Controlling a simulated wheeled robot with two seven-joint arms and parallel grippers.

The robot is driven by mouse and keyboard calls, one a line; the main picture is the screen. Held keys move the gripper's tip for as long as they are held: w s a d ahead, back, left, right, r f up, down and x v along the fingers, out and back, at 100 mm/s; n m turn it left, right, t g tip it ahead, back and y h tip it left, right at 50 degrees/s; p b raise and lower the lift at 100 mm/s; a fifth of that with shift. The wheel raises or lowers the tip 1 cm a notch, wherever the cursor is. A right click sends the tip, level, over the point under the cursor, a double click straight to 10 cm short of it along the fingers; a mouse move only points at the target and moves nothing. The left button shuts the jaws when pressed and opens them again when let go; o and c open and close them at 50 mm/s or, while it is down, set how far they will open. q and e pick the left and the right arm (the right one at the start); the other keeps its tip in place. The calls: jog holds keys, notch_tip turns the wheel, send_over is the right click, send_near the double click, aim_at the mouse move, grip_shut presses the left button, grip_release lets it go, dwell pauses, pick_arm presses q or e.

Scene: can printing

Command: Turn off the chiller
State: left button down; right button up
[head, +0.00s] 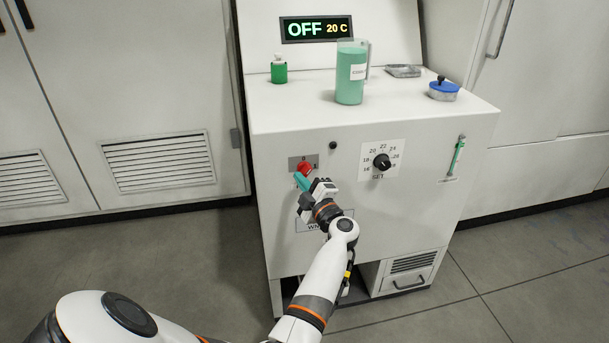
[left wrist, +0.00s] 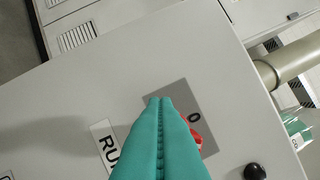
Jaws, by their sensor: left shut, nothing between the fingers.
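The chiller (head: 275,220) is a white cabinet whose display (head: 317,29) reads OFF and 20 C. On its front is a red switch (head: 305,168) on a grey plate marked 0 and 1. My left gripper (head: 301,180) is shut and empty, its teal fingertips right at the switch. In the left wrist view the shut fingers (left wrist: 160,104) lie over the grey plate (left wrist: 183,92) and hide part of the red switch (left wrist: 196,138); I cannot tell whether they touch it. My right gripper is not in view.
A dial (head: 381,162) sits right of the switch, with a level gauge (head: 457,157) farther right. On top stand a green bottle (head: 279,71), a jug of green liquid (head: 350,78) and a blue-capped container (head: 443,90). White cabinets flank the chiller; the floor in front is clear.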

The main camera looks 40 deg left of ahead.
pick_arm(q)
jog(key=shift+f+n+g, duration=0.1)
jog(key=shift+n+g, duration=0.2)
jog(key=shift+n, duration=0.7)
jog(key=shift+h, duration=0.3)
jog(key=shift+d+f+n+p, duration=0.1)
jog(key=shift+n+p, duration=0.2)
jog(key=shift+n, duration=0.6)
jog(key=shift+w+f, duration=0.1)
